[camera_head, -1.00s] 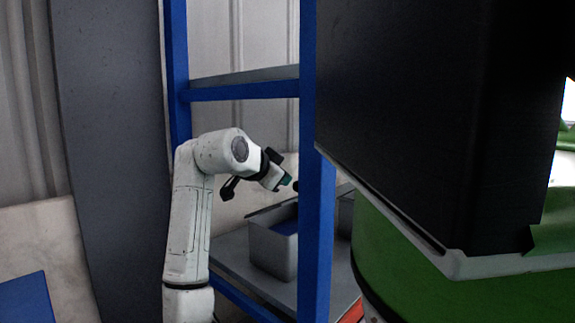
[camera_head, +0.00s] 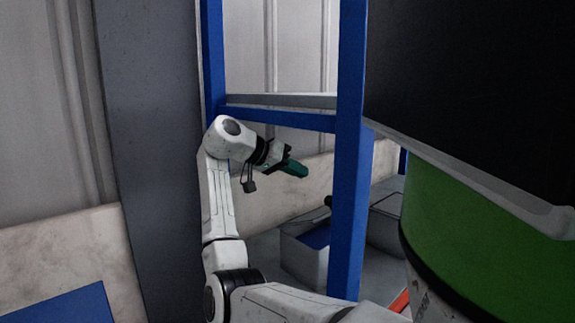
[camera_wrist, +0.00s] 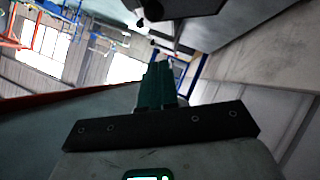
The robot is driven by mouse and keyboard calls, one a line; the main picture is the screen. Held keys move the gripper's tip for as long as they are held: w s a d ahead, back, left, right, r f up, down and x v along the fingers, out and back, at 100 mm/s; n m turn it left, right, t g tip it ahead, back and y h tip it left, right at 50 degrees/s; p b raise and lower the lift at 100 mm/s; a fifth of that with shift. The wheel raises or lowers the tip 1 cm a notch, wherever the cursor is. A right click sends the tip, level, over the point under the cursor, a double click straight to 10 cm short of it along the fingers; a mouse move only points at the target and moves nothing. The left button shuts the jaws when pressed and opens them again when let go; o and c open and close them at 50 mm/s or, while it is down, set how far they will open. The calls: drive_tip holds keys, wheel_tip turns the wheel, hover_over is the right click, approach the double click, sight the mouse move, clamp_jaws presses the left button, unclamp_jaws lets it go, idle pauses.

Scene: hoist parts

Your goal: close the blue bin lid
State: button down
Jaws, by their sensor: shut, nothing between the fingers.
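A grey bin (camera_head: 303,262) with blue inside stands open on the lower shelf in the head view, partly hidden by a blue post. A dark knob-like piece (camera_head: 328,201) shows just above it by the post; I cannot tell for sure whether it belongs to the lid. The lid itself is not clear in the head view. My gripper (camera_head: 304,171) has dark green fingers, shut and empty, pointing right and slightly down, above the bin and apart from it. In the wrist view the shut fingers (camera_wrist: 158,72) point toward a dark flat shape (camera_wrist: 180,10) with rounded knobs.
The blue rack post (camera_head: 348,150) stands right of my gripper, and a rack crossbar (camera_head: 280,117) runs above it. A second grey bin (camera_head: 386,222) stands behind the post. A dark box over a green drum (camera_head: 470,215) fills the right side. A grey column (camera_head: 150,130) stands left.

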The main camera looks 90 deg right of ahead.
sight(316, 214)
drive_tip(key=s+f, duration=0.2)
drive_tip(key=s+d+f, duration=0.1)
drive_tip(key=s+f, duration=0.1)
drive_tip(key=shift+s+f+p, duration=0.2)
drive_tip(key=shift+s+p, duration=0.15)
drive_tip(key=shift+p, duration=0.05)
drive_tip(key=shift+s+a+f, duration=0.1)
drive_tip(key=shift+s+f, duration=0.2)
drive_tip(key=shift+f, duration=0.2)
